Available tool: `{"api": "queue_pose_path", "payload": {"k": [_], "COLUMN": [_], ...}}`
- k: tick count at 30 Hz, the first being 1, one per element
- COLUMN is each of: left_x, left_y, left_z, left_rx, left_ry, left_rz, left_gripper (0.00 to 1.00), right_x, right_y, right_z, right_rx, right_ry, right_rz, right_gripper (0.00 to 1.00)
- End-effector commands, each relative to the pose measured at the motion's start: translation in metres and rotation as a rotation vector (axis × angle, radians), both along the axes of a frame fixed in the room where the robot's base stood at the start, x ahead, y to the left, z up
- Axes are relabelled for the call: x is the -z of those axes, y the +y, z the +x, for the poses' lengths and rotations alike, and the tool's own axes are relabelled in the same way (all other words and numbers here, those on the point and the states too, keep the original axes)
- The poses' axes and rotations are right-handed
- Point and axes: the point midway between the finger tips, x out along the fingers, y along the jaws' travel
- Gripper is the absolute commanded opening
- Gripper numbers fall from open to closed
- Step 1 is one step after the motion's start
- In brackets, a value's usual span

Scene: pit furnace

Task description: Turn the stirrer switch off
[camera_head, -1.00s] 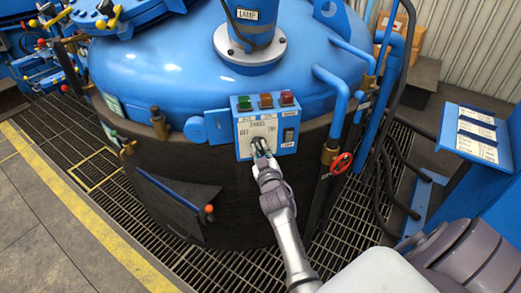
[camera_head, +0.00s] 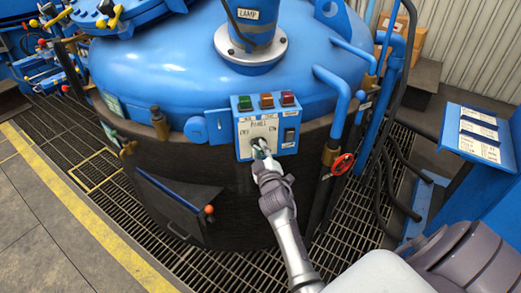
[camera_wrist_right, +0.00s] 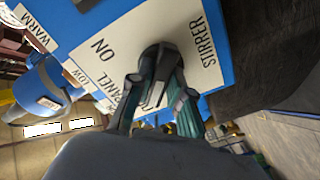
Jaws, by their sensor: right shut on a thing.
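The blue control panel (camera_head: 284,147) with a white face is on the front of the blue furnace. It has the words OFF on the left and ON on the right. My right gripper (camera_head: 260,148) is at the lower part of this face. In the right wrist view, its two fingers (camera_wrist_right: 160,78) are closed around the dark stirrer switch knob (camera_wrist_right: 160,50). The word STIRRER shows beside the knob and ON on its other side. The fingers hide much of the knob, so I cannot read its setting. My left gripper is not in view.
Green, orange and red buttons (camera_head: 266,101) line the panel's top, and a black rocker switch (camera_head: 289,136) is at its right. A red valve wheel (camera_head: 343,164) and blue pipes are right of the panel. An orange-tipped handle (camera_head: 209,210) is lower left.

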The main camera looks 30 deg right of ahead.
Motion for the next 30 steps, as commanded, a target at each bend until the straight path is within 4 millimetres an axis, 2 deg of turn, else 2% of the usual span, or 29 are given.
{"api": "queue_pose_path", "payload": {"k": [7, 8, 12, 22, 30], "left_x": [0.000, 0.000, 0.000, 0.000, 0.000], "left_y": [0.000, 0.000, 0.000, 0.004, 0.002], "left_z": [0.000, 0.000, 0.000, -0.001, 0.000], "left_rx": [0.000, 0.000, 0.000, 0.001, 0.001], "left_ry": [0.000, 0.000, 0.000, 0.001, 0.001], "left_rz": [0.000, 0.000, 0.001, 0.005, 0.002], "left_gripper": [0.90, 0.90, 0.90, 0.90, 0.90], "right_x": [-0.002, -0.002, -0.001, 0.000, 0.001], "right_y": [0.000, 0.000, 0.000, 0.001, 0.016], "right_z": [0.000, 0.001, 0.000, -0.003, -0.042], "right_rx": [-0.001, -0.001, 0.000, -0.001, 0.000], "right_ry": [-0.001, -0.001, -0.002, 0.000, 0.002], "right_rz": [-0.006, -0.006, -0.004, -0.002, -0.001], "right_gripper": [0.00, 0.24, 0.44, 0.44, 0.44]}}
